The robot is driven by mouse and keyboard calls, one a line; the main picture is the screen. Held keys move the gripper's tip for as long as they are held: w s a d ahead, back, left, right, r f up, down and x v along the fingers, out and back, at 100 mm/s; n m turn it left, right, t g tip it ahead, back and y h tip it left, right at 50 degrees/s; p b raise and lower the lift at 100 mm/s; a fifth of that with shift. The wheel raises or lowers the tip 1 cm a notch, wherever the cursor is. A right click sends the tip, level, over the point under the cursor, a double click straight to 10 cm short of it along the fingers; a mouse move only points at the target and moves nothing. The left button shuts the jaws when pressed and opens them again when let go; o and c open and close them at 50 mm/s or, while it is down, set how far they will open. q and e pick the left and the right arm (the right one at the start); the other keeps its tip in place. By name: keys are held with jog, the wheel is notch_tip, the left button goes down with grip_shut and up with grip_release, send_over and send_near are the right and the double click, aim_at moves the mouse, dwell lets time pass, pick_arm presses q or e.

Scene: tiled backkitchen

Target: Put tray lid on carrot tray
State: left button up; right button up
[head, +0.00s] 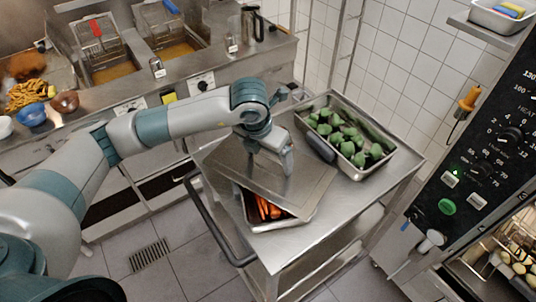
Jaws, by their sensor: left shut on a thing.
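The flat grey metal tray lid (312,188) is over the back part of the carrot tray (293,224), turned at an angle to it. Orange carrots (268,209) show in the uncovered front part of the tray. My left gripper (287,168) is shut on the lid, near its middle, and hides the spot where it grips. I cannot tell whether the lid touches the tray rim. My right gripper is out of view.
Both sit on a steel cart (388,176). Fryers (112,70) line the back left counter. An oven panel (478,150) stands right.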

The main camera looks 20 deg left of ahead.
pick_arm(q)
jog(key=shift+f+b, duration=0.25)
jog(key=shift+b, duration=0.1)
jog(key=o, duration=1.1)
jog(key=shift+r, duration=0.1)
jog(key=shift+r+p, duration=0.35)
jog(key=shift+p, duration=0.15)
jog(key=shift+b+v, duration=2.55)
jog(key=shift+v, duration=3.35)
